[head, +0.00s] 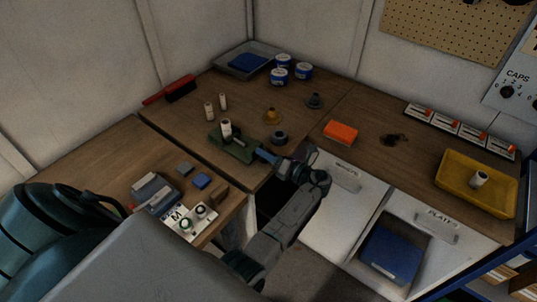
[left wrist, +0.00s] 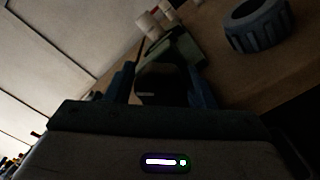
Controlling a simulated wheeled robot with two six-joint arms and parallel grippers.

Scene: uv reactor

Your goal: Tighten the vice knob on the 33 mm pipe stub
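The green vice (head: 236,150) sits at the front edge of the wooden bench, with a white pipe stub (head: 226,128) standing upright in it. In the left wrist view the vice (left wrist: 182,46) and the pale stub (left wrist: 148,27) show beyond my fingers. My left gripper (head: 262,154) reaches the vice from its right side. In the left wrist view a dark rounded vice knob (left wrist: 162,88) fills the space between my blue fingers, which appear to touch it on both sides. The knob is hidden in the head view. My right gripper is not in view.
A dark ribbed ring (head: 280,137) lies close to the right of the vice. Two loose pale stubs (head: 209,111) stand behind it. An orange box (head: 341,132) and a yellow tray (head: 476,203) are further right. Small blocks (head: 201,181) lie on the left bench.

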